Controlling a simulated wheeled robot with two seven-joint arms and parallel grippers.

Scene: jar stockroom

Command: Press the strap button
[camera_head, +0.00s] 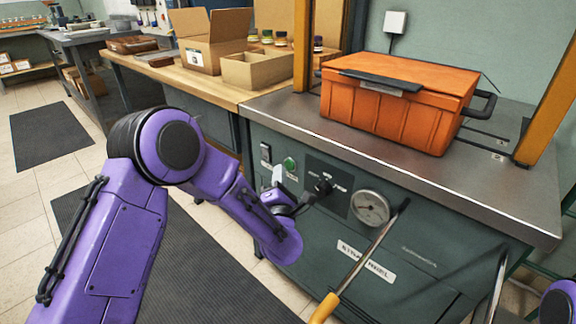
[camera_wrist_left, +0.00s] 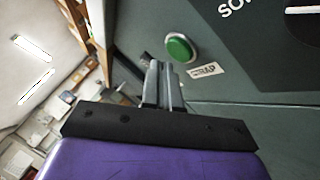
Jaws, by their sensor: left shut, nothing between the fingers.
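The strap button is a round green button (camera_head: 290,163) in a metal ring on the dark green front panel of the machine. It also shows in the left wrist view (camera_wrist_left: 180,47), with a white label reading STRAP (camera_wrist_left: 205,70) just below it. My right gripper is out of view.
An orange crate (camera_head: 395,105) stands on the steel top between yellow posts. Cardboard boxes (camera_head: 256,70) sit on the wooden bench.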

